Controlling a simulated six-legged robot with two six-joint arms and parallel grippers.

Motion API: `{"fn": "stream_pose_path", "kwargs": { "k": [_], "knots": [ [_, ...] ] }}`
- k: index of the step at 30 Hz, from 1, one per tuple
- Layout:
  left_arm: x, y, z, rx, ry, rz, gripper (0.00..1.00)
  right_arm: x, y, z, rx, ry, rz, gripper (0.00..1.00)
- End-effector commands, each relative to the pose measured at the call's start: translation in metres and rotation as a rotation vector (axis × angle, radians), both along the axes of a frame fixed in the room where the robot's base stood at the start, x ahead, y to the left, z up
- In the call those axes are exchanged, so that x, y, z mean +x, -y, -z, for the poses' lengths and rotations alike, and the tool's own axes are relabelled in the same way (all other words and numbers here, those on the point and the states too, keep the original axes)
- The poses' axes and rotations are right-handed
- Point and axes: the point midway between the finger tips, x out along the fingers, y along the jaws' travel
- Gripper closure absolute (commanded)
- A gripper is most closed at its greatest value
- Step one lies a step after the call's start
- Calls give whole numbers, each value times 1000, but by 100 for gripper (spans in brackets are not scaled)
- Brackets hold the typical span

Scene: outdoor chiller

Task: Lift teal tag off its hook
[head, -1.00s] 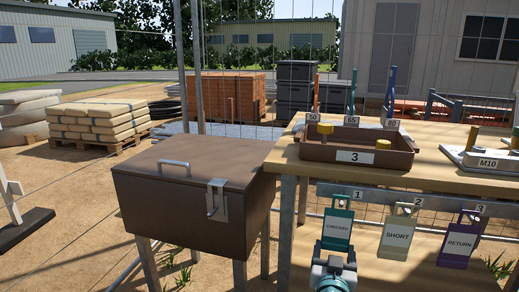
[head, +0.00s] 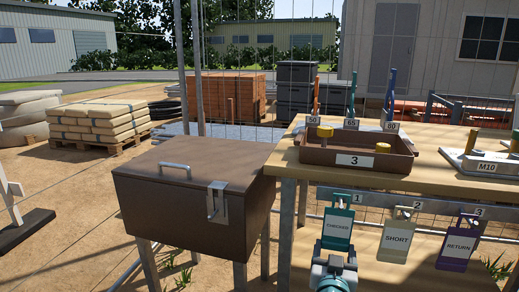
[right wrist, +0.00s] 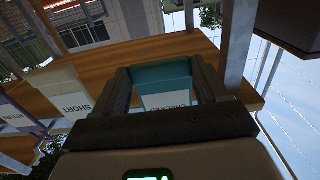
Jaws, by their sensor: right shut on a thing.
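The teal tag (head: 337,238), lettered CHECKED, is upright below the number 1 label on the grey rail (head: 385,205). Its top reaches up beside that label, and I cannot tell whether its loop still touches the hook. My right gripper (head: 335,258) is at the tag's lower part, coming from below. In the right wrist view, its two dark fingers (right wrist: 161,88) are shut on the teal tag (right wrist: 162,76), one on each side. My left gripper is not in view.
To the right hang a beige SHORT tag (head: 396,243) and a purple RETURN tag (head: 459,248). Above is a wooden bench (head: 305,164) with a brown tray (head: 400,161) marked 3. A brown lidded box (head: 185,210) on legs stands at the left.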

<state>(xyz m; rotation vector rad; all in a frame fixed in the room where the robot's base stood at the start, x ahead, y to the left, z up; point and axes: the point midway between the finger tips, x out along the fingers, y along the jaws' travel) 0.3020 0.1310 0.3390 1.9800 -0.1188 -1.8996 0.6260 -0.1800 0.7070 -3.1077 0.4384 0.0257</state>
Motion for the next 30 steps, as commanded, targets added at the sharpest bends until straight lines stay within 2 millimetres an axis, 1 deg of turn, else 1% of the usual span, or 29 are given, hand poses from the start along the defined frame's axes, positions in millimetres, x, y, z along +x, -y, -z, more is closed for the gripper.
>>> {"fn": "stream_pose_path", "kwargs": {
  "k": [21,25,30],
  "knots": [
    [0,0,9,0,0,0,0,-46,-13,0,0,0,-1,100],
    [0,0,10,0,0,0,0,-51,-14,0,0,0,0,100],
    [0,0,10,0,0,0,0,-52,-15,0,0,0,0,100]
  ]
}}
